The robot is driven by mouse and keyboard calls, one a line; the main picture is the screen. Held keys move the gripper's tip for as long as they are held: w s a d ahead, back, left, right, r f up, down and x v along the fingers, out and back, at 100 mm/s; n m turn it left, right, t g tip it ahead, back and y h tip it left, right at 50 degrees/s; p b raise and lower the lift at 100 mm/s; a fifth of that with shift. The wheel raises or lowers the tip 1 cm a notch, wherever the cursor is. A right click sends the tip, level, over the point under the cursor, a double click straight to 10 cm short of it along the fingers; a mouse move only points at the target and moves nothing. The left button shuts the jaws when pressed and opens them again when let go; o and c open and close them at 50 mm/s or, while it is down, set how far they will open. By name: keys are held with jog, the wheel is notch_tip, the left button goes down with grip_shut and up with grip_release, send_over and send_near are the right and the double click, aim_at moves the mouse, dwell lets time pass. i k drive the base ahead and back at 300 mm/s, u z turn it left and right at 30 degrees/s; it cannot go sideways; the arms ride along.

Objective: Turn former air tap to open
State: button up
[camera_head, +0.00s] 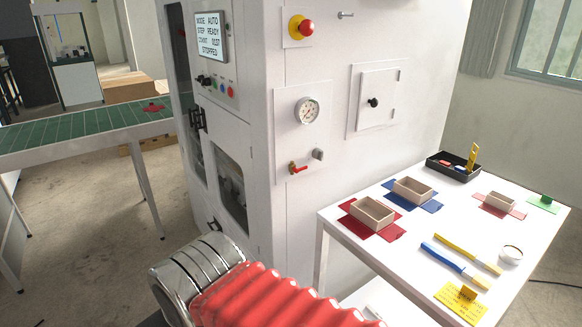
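The air tap (297,168) is a small red lever handle on the machine's white side panel, below a round pressure gauge (307,110). Its lever lies roughly level, tilted slightly up to the right. A grey round fitting (318,154) sits right of it. My arm's red ribbed sleeve and a shiny metal joint show at the bottom, below and apart from the tap. My gripper is outside the picture.
The white machine (260,60) carries a red stop button (305,28) and a small door (377,95) with a black knob. A white table (400,255) with box trays, tools and a black bin (454,168) stands right. A green conveyor (80,130) lies left.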

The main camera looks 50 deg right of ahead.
aim_at(296, 170)
jog(key=z, duration=0.5)
jog(key=i, duration=0.95)
jog(key=z, duration=0.65)
